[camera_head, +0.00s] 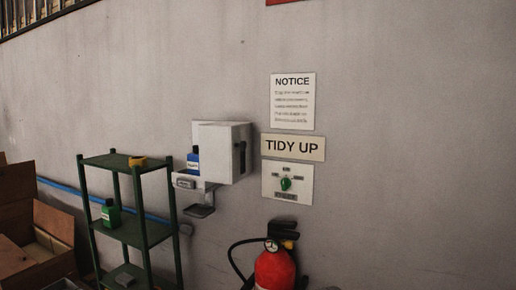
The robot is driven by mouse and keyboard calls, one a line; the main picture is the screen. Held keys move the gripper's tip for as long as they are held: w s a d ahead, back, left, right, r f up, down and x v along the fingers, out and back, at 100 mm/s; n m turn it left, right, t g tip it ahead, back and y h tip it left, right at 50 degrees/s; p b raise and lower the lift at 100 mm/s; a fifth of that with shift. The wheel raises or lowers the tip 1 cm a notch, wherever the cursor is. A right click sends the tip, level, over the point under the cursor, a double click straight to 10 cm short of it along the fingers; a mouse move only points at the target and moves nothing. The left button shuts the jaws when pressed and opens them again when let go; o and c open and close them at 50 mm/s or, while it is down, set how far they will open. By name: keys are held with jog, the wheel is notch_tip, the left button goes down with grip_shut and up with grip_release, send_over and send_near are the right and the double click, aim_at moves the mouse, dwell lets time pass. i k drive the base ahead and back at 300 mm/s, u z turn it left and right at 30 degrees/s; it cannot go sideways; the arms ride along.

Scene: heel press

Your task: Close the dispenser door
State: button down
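The dispenser (218,150) is a white box fixed to the grey wall, right of the green shelf rack. Its white door (239,160) appears to stand open, out from the wall, with a dark handle or latch on the face turned to the right. A blue bottle (194,160) with a dark cap shows at the box's left side, partly covered by a white panel. A grey tray or spout (200,211) sticks out below the box. My gripper is not in view.
A green shelf rack (127,163) with a green bottle (110,213) stands left of the dispenser. Open cardboard boxes (35,245) lie at far left. A red fire extinguisher (274,268) stands below right. A green knob panel (287,184) and signs hang on the wall.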

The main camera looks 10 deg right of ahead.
aim_at(225, 147)
jog(key=z, duration=0.05)
jog(key=i, duration=1)
jog(key=z, duration=0.05)
